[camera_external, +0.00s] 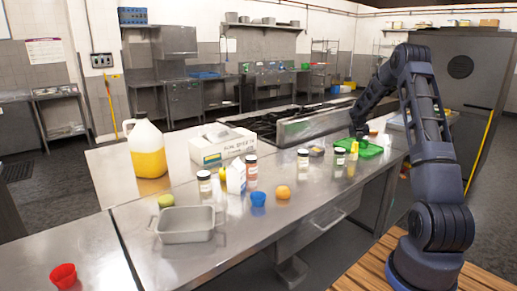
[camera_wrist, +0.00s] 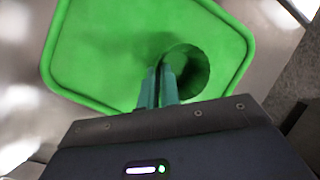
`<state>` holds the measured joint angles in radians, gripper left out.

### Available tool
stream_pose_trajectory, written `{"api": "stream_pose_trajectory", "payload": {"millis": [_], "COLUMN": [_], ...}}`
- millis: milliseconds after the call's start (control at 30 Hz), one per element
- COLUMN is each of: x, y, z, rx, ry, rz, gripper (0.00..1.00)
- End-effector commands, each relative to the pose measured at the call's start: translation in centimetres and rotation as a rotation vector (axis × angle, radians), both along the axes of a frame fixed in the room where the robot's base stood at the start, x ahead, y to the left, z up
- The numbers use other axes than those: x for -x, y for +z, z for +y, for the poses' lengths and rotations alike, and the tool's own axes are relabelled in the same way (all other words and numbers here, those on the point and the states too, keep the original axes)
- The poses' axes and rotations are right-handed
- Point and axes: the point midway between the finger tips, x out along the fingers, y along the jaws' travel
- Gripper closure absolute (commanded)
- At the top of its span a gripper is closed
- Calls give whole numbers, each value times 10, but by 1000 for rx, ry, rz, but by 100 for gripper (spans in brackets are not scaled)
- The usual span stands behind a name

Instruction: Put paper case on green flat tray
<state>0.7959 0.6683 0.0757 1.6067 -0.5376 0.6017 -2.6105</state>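The green flat tray (camera_external: 370,152) lies on the far right part of the steel counter. In the wrist view its raised rim and flat floor (camera_wrist: 110,45) fill most of the picture. A round, open green paper case (camera_wrist: 190,72) shows over the tray, darker inside. My gripper (camera_wrist: 160,72) has its fingers close together at the case's left wall, one inside and one outside; it looks shut on that wall. Whether the case touches the tray floor is unclear. In the external view my gripper (camera_external: 359,132) is over the tray's left side, and the case cannot be made out.
A blue cup (camera_external: 258,199), an orange fruit (camera_external: 283,192), jars (camera_external: 303,158) and a yellow bottle (camera_external: 354,150) stand on the counter left of the tray. A red cup (camera_external: 64,276) and metal pan (camera_external: 186,226) are farther left. The front counter middle is clear.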

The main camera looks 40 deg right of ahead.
Motion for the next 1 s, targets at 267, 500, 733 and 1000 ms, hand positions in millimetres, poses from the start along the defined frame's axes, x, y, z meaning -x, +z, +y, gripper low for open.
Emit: {"api": "stream_pose_trajectory", "payload": {"millis": [267, 500, 733, 1000], "x": [0, 0, 0, 3], "y": [-2, -2, 8, 53], "z": [0, 0, 3, 22], "rx": [0, 0, 0, 1], "ry": [0, 0, 0, 1], "rz": [0, 0, 0, -2], "gripper": [78, 74, 74, 74]}}
